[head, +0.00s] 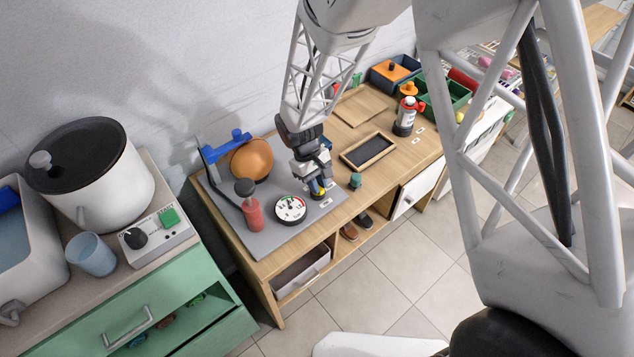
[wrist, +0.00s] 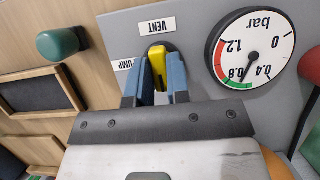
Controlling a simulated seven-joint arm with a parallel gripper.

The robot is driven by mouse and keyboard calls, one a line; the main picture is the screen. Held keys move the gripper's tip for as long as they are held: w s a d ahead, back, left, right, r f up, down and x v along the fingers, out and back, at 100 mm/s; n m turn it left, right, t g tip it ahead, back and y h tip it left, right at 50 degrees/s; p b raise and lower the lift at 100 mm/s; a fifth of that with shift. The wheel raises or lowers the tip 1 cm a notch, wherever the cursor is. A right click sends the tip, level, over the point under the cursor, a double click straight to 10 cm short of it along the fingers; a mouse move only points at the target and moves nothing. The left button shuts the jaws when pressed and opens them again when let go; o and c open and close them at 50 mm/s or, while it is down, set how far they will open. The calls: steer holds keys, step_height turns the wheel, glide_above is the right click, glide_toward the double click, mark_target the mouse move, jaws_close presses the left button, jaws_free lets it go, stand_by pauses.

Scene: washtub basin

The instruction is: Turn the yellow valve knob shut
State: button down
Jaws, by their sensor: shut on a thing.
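The yellow valve knob (wrist: 158,62) sits on the grey panel between the blue fingers of my gripper (wrist: 158,80) in the wrist view. The fingers are shut on it, one on each side. Its long grip points up in the picture, toward the VENT label (wrist: 157,25). The PUMP label (wrist: 125,64) is partly hidden by a finger. The round gauge (wrist: 255,47) beside it has its needle between 0.4 and 0.8 bar. In the head view my gripper (head: 318,188) points down at the panel's right part, with a little of the knob (head: 318,194) showing.
A red bottle (head: 253,212), an orange ball (head: 251,158) and a blue-topped stand (head: 230,142) are on the panel's left. A green knob (head: 355,181) and a dark-bottomed tray (head: 368,151) stand right of my gripper. A red-and-white canister (head: 407,115) is farther back.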

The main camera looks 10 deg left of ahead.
stand_by(0.3)
steer(key=c, duration=1.1)
jaws_free()
steer(key=shift+r, duration=0.15)
steer(key=shift+v, duration=3.75)
steer(key=shift+w, duration=0.1)
